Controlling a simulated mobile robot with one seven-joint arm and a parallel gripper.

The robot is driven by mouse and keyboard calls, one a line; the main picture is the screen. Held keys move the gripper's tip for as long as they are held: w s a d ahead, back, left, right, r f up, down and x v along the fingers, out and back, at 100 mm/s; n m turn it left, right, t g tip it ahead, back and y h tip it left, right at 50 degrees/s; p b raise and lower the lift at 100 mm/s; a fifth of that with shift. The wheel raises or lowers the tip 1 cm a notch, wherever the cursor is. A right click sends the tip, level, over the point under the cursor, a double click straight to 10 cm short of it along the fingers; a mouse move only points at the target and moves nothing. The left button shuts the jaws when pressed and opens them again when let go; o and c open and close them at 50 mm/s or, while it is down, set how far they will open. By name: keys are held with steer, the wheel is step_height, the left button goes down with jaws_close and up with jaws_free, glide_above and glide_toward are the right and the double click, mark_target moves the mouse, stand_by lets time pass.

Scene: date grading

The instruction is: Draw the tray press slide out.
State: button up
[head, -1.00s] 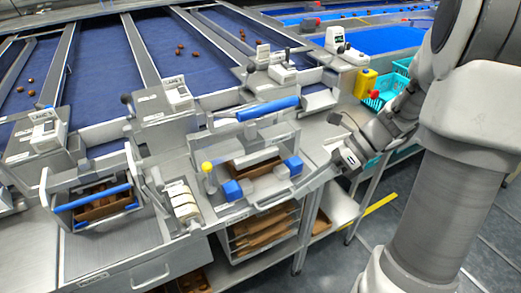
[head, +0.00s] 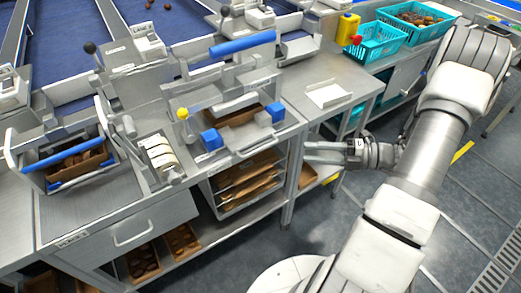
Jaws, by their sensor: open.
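The tray press (head: 172,93) stands at the middle of the bench, with a long blue bar (head: 242,43) above it. Its slide (head: 240,135) is at the front, with two blue blocks (head: 212,140) and a grey bar handle (head: 262,143) on its front edge. A brown cardboard tray (head: 238,116) sits behind the blocks, partly hidden by a pale bar. My gripper (head: 308,153) is open and empty, right of the slide and beside the bench's front right corner. Its fingers point left, apart from the handle.
A yellow-knobbed lever (head: 183,114) stands left of the slide. A shelf of trays (head: 245,180) is below it. A second blue-handled station (head: 62,152) and a drawer (head: 130,235) are at left. Teal crates (head: 372,43) stand at back right. Floor in front is clear.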

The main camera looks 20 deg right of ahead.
mark_target(263, 149)
steer(key=b+x, duration=0.1)
steer(key=x, duration=1.4)
steer(key=shift+s, duration=0.1)
jaws_close()
stand_by(0.8)
